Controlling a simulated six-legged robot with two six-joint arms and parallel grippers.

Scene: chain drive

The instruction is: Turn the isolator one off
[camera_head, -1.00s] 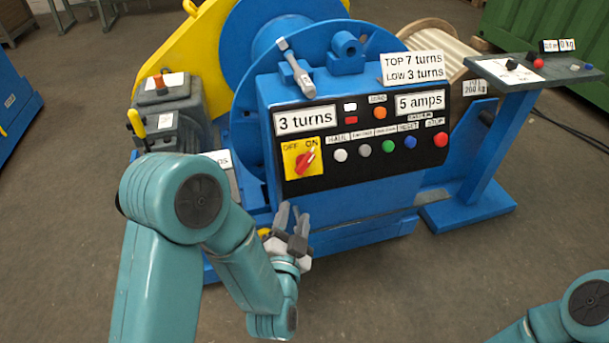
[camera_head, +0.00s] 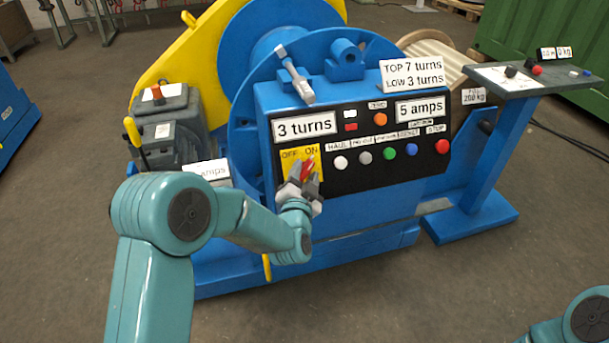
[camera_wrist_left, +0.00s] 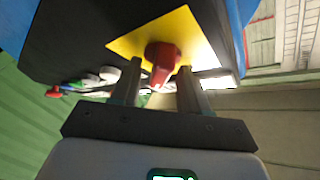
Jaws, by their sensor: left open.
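The isolator is a red rotary handle (camera_head: 307,168) on a yellow plate (camera_head: 289,158) marked OFF and ON, at the lower left of the black control panel. In the head view the handle leans toward the ON side. My left gripper (camera_head: 304,181) is open right in front of it and hides part of the plate. In the left wrist view the red handle (camera_wrist_left: 161,60) lies between the two open fingertips (camera_wrist_left: 158,70), and the yellow plate (camera_wrist_left: 190,32) shows behind. I cannot tell whether the fingers touch it. My right gripper is not in view.
A row of push buttons (camera_head: 389,153) runs right of the isolator, ending in a red STOP button (camera_head: 442,146). A grey lever (camera_head: 295,76) stands above the panel. A yellow-handled lever (camera_head: 132,131) is at left. A blue stand (camera_head: 492,150) is at right.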

